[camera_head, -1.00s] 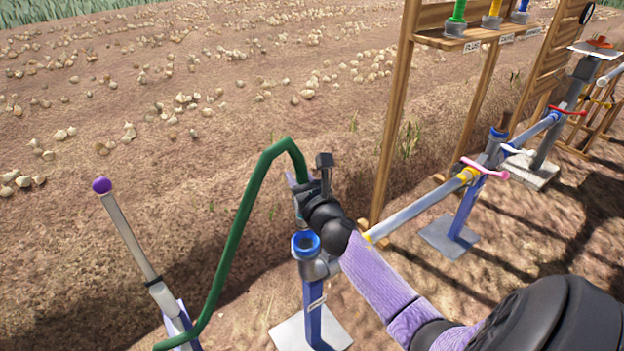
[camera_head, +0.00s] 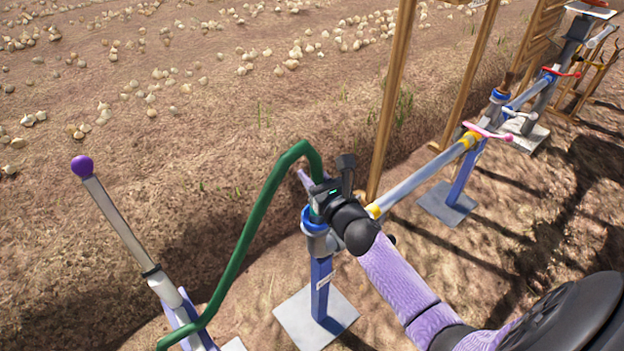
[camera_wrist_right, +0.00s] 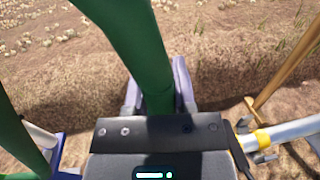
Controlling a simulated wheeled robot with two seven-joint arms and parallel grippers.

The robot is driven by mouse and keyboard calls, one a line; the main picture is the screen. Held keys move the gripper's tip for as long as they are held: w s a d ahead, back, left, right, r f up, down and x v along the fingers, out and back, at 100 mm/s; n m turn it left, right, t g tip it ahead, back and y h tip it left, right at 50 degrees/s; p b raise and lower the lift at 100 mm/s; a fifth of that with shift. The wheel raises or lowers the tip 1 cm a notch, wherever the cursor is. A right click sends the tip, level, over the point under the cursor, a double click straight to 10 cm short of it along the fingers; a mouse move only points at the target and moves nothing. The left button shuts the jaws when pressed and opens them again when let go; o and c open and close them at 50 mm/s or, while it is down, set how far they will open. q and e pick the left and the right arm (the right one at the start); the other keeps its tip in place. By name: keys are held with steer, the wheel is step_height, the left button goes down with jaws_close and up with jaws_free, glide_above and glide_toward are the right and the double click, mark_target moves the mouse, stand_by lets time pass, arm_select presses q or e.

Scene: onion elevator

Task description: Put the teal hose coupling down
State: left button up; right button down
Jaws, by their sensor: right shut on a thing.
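My right gripper (camera_head: 311,187) is shut at the lower end of the green hose (camera_head: 245,240), right over the blue-rimmed socket (camera_head: 313,220) on top of a blue post (camera_head: 321,285). In the right wrist view the hose (camera_wrist_right: 135,45) comes down between the two pale purple fingers (camera_wrist_right: 158,92). The teal coupling at the hose end is hidden by my gripper. I cannot tell whether it sits in the socket or just above it. My left gripper is not in view.
A pump lever with a purple knob (camera_head: 82,166) stands at the left. A grey pipe (camera_head: 420,180) runs right from the post to another blue post with a pink handle (camera_head: 487,131). Wooden frame posts (camera_head: 392,100) rise behind it. Onions lie in the field beyond.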

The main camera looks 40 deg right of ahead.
steer(key=shift+f+b, duration=0.25)
steer(key=shift+b, duration=0.1)
steer(key=c, duration=0.9)
jaws_free()
steer(key=o, duration=0.5)
steer(key=shift+c, duration=0.2)
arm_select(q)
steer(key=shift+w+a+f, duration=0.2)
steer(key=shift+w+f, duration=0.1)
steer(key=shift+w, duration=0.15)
arm_select(e)
steer(key=shift+r, duration=0.1)
